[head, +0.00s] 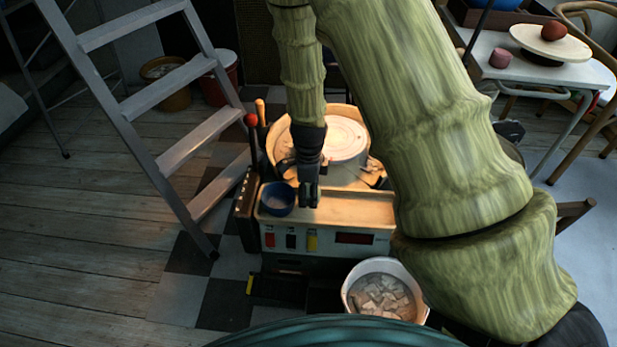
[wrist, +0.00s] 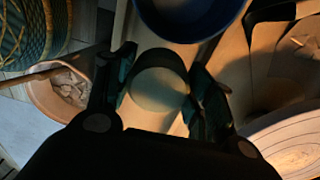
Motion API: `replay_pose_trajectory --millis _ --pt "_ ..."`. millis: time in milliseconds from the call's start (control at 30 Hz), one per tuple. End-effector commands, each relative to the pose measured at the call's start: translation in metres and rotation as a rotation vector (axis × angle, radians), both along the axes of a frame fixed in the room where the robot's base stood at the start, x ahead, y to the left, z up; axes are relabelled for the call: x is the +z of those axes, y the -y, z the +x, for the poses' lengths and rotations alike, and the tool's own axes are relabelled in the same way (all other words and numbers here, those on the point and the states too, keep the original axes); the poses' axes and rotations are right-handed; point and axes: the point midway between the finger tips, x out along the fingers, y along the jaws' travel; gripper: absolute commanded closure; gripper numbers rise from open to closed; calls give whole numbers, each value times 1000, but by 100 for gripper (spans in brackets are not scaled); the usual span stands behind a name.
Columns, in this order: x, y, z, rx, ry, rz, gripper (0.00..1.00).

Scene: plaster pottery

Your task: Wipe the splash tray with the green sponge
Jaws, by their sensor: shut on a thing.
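My gripper (head: 308,195) points down over the front part of the pottery wheel, just right of a small blue bowl (head: 278,199). In the wrist view its fingers (wrist: 160,92) are closed on a rounded, dull grey-green thing (wrist: 160,90), which I take to be the green sponge. In the head view the sponge is hidden or too small to make out. The tan splash tray (head: 284,150) surrounds the pale round wheel head (head: 345,138), behind the gripper. My arm hides part of its right side. I cannot tell whether the sponge touches any surface.
The blue bowl stands close to my gripper and also shows in the wrist view (wrist: 190,15). A bucket of pale broken pieces (head: 381,293) stands in front of the wheel. A stepladder (head: 165,90) stands at left. A table (head: 560,70) is at the back right.

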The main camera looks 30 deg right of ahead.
Motion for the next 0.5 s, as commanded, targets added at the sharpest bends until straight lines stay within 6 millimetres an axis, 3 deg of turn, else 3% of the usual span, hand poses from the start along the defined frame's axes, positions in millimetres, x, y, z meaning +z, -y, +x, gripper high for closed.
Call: replay_pose_trajectory --millis 300,500 --pt "30 3 -1 -5 0 0 66" --pt "33 3 -1 -5 0 0 66"
